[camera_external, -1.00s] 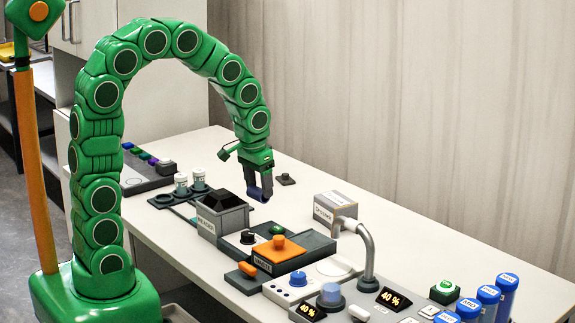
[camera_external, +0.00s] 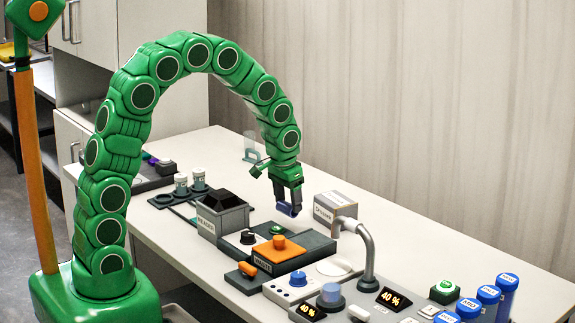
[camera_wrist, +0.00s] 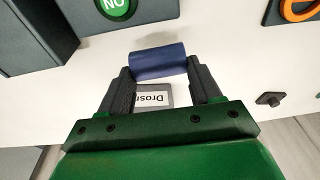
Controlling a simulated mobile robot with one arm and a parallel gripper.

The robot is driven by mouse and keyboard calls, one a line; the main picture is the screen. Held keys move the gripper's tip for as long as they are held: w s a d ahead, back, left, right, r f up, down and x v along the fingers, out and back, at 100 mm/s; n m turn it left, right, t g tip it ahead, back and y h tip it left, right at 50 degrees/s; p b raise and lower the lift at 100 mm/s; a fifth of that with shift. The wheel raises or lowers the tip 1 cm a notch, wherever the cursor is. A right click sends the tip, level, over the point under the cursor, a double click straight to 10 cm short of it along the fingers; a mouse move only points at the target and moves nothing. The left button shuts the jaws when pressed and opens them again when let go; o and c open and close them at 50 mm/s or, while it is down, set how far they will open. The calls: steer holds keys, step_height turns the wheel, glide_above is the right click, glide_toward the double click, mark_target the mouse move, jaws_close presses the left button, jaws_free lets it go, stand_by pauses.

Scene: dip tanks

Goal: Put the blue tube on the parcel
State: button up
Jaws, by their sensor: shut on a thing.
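My gripper (camera_external: 287,205) is shut on a dark blue tube (camera_external: 290,211), held above the table behind the orange-topped unit. In the wrist view the blue tube (camera_wrist: 158,62) lies crosswise between the two fingertips of my gripper (camera_wrist: 160,68). A grey box with a white label (camera_external: 335,206), which looks like the parcel, sits on the table to the right of my gripper. The tube appears apart from the box.
A curved grey spout (camera_external: 367,255) rises right of the box. Several blue capped tubes (camera_external: 488,298) stand at the front right. The table's back right is clear.

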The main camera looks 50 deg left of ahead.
steer(key=shift+w+f, duration=0.65)
steer(key=shift+f, duration=1.6)
steer(key=shift+f, duration=0.15)
steer(key=o, duration=1.1)
